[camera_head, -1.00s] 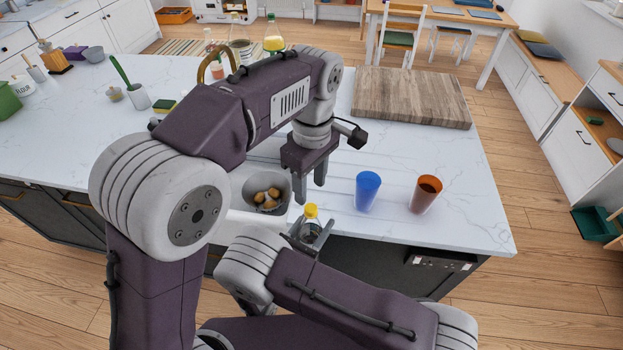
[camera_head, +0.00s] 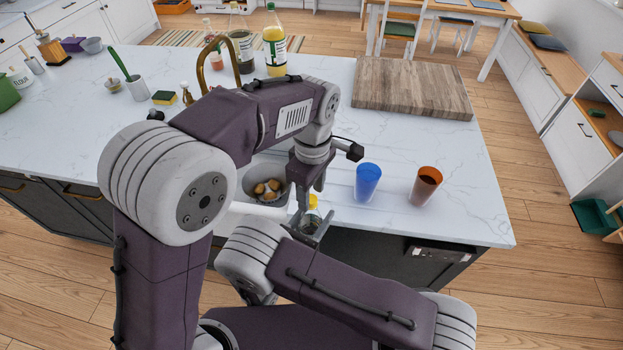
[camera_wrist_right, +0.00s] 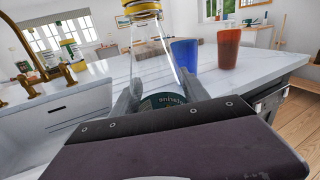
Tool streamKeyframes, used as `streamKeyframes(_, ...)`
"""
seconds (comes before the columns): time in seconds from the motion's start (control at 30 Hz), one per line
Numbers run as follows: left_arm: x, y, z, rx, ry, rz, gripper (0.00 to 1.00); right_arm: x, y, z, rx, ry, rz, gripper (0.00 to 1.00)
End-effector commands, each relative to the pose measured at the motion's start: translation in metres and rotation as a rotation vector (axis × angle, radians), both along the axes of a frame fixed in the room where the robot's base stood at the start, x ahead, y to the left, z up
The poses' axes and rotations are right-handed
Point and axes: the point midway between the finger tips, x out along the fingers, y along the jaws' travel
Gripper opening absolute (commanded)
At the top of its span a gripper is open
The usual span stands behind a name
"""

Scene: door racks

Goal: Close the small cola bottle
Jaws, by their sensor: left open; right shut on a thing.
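The small cola bottle (camera_wrist_right: 152,55) is clear glass with a dark label low on its body and a yellow cap (camera_wrist_right: 141,8) at its top. The frame edge cuts the cap off, and I cannot tell how tightly it sits. My right gripper (camera_wrist_right: 157,92) is shut around the lower part of the bottle and holds it nearly upright. In the head view the bottle (camera_head: 310,219) is at the counter's front edge. My left gripper (camera_head: 311,194) is open and points down, its fingers close around or beside the yellow cap; contact is unclear.
A grey bowl (camera_head: 247,187) with brown items is left of the bottle. A blue cup (camera_head: 367,183) and an orange cup (camera_head: 425,186) stand to the right. A wooden board (camera_head: 412,88) lies behind. A brass faucet (camera_head: 203,62) rises at the sink.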

Motion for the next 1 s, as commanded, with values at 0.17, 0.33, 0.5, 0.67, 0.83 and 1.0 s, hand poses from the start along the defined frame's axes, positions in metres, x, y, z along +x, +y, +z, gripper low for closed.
streamKeyframes(0.17, -0.0001, 0.0004, -0.0101, 0.001, 0.001, 0.000, 0.46, 0.0000, 0.0000, 0.0003, -0.001, -0.001, 0.000, 0.00)
streamKeyframes(0.33, -0.0001, 0.0004, -0.0106, 0.000, 0.000, 0.000, 0.46, 0.0000, 0.0000, 0.0003, -0.001, -0.001, 0.000, 0.00)
streamKeyframes(0.5, -0.0001, 0.0004, -0.0104, 0.000, 0.000, 0.000, 0.21, 0.0000, 0.0000, 0.0002, 0.000, 0.000, 0.000, 0.00)
streamKeyframes(0.67, -0.0001, 0.0004, -0.0103, 0.000, 0.000, 0.000, 0.00, 0.0000, 0.0000, 0.0003, -0.001, -0.001, 0.000, 0.00)
streamKeyframes(0.83, 0.0000, 0.0003, -0.0103, 0.000, 0.000, -0.002, 0.00, 0.0000, 0.0000, 0.0003, -0.001, -0.001, 0.000, 0.00)
streamKeyframes(1.0, 0.0001, 0.0002, -0.0104, 0.002, 0.004, -0.223, 0.00, 0.0000, 0.0000, 0.0003, -0.001, -0.001, 0.000, 0.00)
